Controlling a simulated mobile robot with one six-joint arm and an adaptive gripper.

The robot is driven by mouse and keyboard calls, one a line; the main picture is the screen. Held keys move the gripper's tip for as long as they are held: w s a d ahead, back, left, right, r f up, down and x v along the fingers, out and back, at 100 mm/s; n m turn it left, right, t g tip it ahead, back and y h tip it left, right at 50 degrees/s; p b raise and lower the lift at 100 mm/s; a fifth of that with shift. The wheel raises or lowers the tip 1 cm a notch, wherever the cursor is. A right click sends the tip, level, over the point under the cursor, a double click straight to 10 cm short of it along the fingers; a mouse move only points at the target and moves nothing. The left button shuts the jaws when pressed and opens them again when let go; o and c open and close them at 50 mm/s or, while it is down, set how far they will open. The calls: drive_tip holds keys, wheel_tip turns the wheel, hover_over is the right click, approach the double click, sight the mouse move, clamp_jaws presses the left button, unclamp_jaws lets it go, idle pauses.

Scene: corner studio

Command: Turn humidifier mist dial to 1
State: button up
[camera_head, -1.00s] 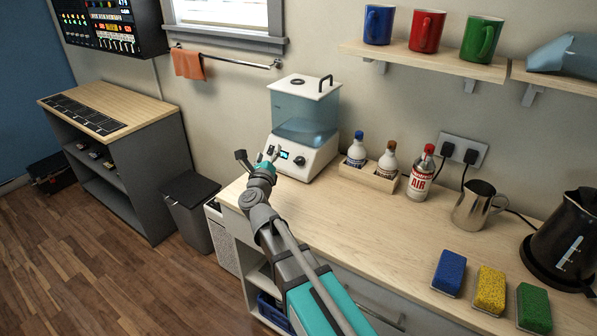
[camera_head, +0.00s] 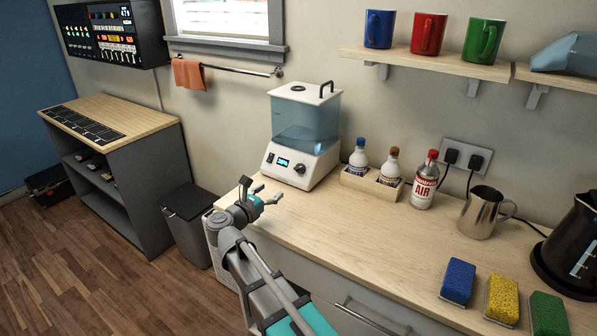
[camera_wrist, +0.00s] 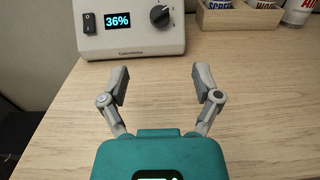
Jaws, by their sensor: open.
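The humidifier (camera_head: 307,119) is white with a clear bluish tank and stands at the back left of the counter. Its black mist dial (camera_head: 299,168) is on the front panel, right of a lit display (camera_head: 283,162). In the wrist view the dial (camera_wrist: 161,16) shows near the top, its light pointer line toward the upper right; the numbers around it are too small to read. The display there reads 36%. My gripper (camera_head: 270,192) is open and empty, in front of the humidifier and apart from it. Its fingers (camera_wrist: 160,75) spread over bare counter, short of the dial.
A black rocker switch (camera_wrist: 89,24) is left of the display. A wooden tray (camera_head: 369,187) with two bottles and an air can (camera_head: 424,184) stand right of the humidifier. A metal pitcher (camera_head: 483,213) is farther right.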

sight(299, 169)
drive_tip(key=x, duration=1.3)
drive_tip(key=shift+w+d, duration=0.3)
drive_tip(key=c, duration=1)
drive_tip(key=shift+d, duration=0.2)
clamp_jaws()
drive_tip(key=shift+a, duration=0.1)
